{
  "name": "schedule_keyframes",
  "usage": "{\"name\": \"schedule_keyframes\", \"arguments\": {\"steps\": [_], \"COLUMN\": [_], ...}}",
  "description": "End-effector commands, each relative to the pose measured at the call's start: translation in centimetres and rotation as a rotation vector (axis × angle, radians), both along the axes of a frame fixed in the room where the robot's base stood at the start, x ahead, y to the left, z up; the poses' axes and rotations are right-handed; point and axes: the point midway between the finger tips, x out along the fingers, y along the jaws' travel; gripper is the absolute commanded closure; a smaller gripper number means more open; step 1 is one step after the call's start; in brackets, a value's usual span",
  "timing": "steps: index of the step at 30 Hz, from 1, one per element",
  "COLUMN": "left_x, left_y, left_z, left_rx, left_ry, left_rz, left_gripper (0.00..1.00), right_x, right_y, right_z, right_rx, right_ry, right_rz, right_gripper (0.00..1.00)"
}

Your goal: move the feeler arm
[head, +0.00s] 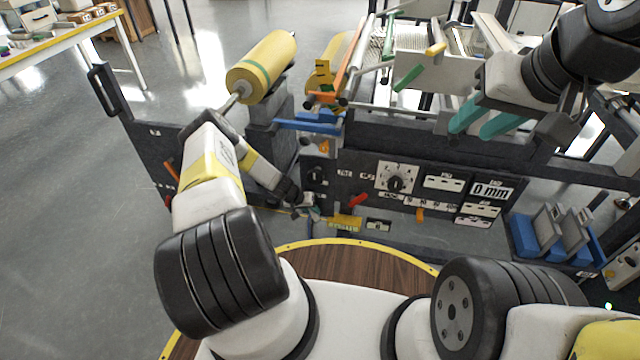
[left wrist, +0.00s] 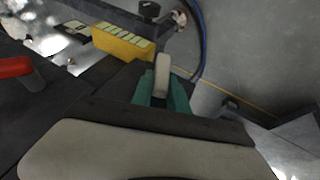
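My left gripper (head: 309,212) reaches down to the low front of the machine, below the dial panel. In the left wrist view its teal fingers (left wrist: 162,92) stand on both sides of a pale, rounded lever end, which I take for the feeler arm (left wrist: 162,72). The fingers look closed against its sides. The rest of that lever is hidden by the gripper, and in the head view I cannot make it out. My right gripper (head: 483,119) is at the upper right, over the machine's dark beam. Its two teal fingers are apart, with nothing between them.
The machine's front panel (head: 396,184) has a dial, gauges and a red lever (head: 358,201). A yellow block (left wrist: 122,42) and a black knob (left wrist: 150,9) are close to my left gripper. A yellow roll (head: 262,66) sticks out at the left. Blue holders (head: 524,235) stand at the right.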

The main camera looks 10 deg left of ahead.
Motion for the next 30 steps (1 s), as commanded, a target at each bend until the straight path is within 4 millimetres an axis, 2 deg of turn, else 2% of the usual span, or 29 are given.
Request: {"name": "schedule_keyframes", "arguments": {"steps": [1, 2, 30], "left_x": [0.0, 0.0, 0.0], "left_y": [0.01, 0.02, 0.04], "left_z": [0.01, 0.0, 0.03], "left_rx": [0.0, 0.0, 0.0], "left_ry": [0.0, 0.0, 0.0], "left_rz": [0.0, 0.0, 0.001], "left_gripper": [0.95, 1.0, 1.0], "right_x": [0.0, 0.0, 0.0], "right_y": [0.0, 0.0, 0.0], "right_z": [0.0, 0.0, 0.0], "right_rx": [0.0, 0.0, 0.0], "right_ry": [0.0, 0.0, 0.0], "right_rz": [0.0, 0.0, 0.0], "right_gripper": [0.64, 0.64, 0.64]}}
